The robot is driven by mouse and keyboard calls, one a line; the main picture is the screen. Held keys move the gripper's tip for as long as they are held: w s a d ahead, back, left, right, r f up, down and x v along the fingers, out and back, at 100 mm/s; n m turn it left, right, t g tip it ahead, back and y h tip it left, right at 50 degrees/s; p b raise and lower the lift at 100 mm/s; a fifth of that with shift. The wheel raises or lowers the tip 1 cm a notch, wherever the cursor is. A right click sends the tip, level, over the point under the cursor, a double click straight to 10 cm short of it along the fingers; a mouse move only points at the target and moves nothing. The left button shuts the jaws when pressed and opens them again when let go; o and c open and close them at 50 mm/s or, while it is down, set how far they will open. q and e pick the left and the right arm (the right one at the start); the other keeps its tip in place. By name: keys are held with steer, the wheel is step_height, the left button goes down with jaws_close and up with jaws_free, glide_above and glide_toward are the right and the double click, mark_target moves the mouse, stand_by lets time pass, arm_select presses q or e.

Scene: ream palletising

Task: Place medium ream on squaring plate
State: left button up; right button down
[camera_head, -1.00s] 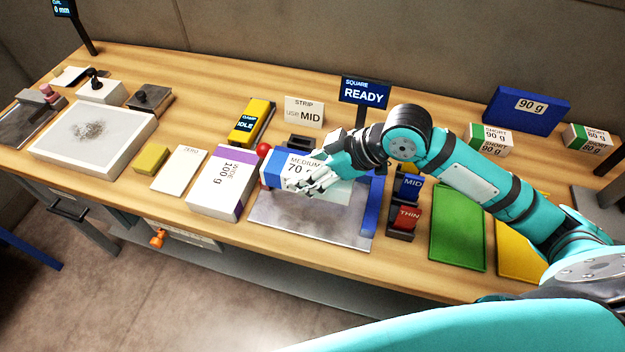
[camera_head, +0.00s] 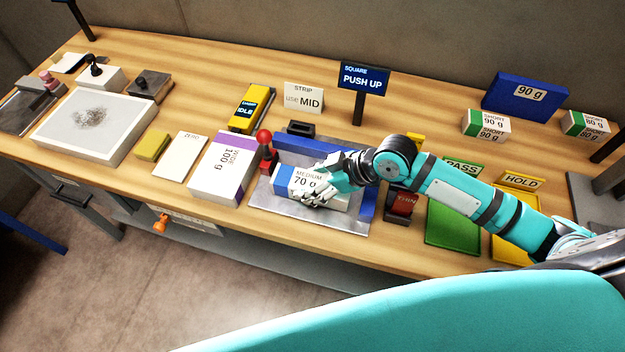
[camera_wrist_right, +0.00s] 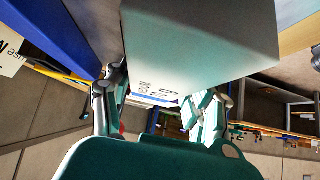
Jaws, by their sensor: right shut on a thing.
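The medium ream (camera_head: 287,178), a white and blue block labelled "MEDIUM 70 g", lies flat on or just over the grey metal squaring plate (camera_head: 300,212). The plate has a blue fence (camera_head: 312,149) along its back and another blue edge on its right; a strip of plate shows between ream and back fence. My right gripper (camera_head: 322,192) is shut on the ream at its right front part. In the right wrist view, the ream (camera_wrist_right: 200,40) fills the top between the fingers (camera_wrist_right: 162,105). Whether its underside touches the plate is hidden. My left gripper is out of view.
A sign (camera_head: 362,80) reads "SQUARE PUSH UP". A red-knobbed lever (camera_head: 265,145) and a white-purple "WIDE 100 g" ream (camera_head: 222,168) stand close on the left.

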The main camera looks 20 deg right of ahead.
steer(key=shift+c, duration=2.3)
jaws_free()
steer(key=shift+f, duration=0.1)
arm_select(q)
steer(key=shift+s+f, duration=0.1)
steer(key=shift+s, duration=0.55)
arm_select(e)
steer(key=shift+r, duration=0.2)
steer(key=b+v, duration=0.2)
steer(key=v, duration=0.8)
steer(key=shift+s+d, duration=0.15)
steer(key=shift+d, duration=0.1)
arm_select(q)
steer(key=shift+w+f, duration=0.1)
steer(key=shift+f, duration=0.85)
arm_select(e)
steer(key=shift+v, duration=0.75)
steer(key=shift+a+r, duration=0.1)
